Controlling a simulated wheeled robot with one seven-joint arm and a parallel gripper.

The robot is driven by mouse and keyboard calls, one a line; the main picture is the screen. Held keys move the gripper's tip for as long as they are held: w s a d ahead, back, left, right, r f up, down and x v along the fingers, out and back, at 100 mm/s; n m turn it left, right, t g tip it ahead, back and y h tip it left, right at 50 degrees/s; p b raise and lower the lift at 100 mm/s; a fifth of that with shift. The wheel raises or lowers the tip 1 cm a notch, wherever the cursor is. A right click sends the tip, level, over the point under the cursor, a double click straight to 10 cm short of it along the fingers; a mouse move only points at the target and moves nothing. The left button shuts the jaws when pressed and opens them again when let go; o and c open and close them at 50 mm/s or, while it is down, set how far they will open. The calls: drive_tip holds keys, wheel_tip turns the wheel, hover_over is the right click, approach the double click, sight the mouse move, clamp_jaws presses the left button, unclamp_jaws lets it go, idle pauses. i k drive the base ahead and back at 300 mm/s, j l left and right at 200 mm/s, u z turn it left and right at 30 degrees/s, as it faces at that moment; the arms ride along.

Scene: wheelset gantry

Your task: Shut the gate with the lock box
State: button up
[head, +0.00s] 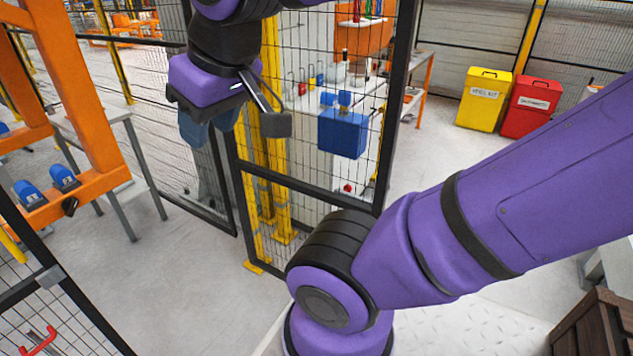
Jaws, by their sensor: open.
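The gate (312,186) is a black-framed mesh panel in the middle of the head view, standing at an angle. The blue lock box (343,132) is on its mesh, right of centre, with a smaller blue part on top. My gripper (210,128) is at the upper left, in front of the gate's left edge in the picture and left of the lock box. Its blue-grey fingers point down, apart from the lock box. The fingers hold nothing that I can see. A grey bar and block (276,124) show beside the gripper; I cannot tell what they belong to.
Yellow posts (274,150) stand behind the gate's mesh. An orange frame (75,90) with blue blocks is at left. A mesh panel with a red handle (40,340) is at lower left. Yellow (484,98) and red (531,105) bins stand at back right. Grey floor is clear at centre left.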

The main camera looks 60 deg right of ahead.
sight(340, 133)
drive_tip(key=k+l+u, duration=0.1)
drive_tip(key=l, duration=0.35)
drive_tip(key=k+l+u, duration=0.1)
drive_tip(key=l, duration=0.3)
drive_tip(key=k+l+u, duration=0.1)
drive_tip(key=l, duration=0.3)
drive_tip(key=k+l, duration=0.25)
drive_tip(key=l, duration=0.15)
drive_tip(key=k+l+u, duration=0.15)
drive_tip(key=l, duration=0.25)
drive_tip(key=k+l+u, duration=0.1)
drive_tip(key=l, duration=0.3)
drive_tip(key=l+u, duration=0.1)
drive_tip(key=l, duration=0.5)
drive_tip(key=k+l+u, duration=0.1)
drive_tip(key=l, duration=0.45)
drive_tip(key=k+l+u, duration=0.1)
drive_tip(key=l, duration=0.45)
drive_tip(key=k+l+u, duration=0.1)
drive_tip(key=l, duration=0.5)
drive_tip(key=k, duration=0.7)
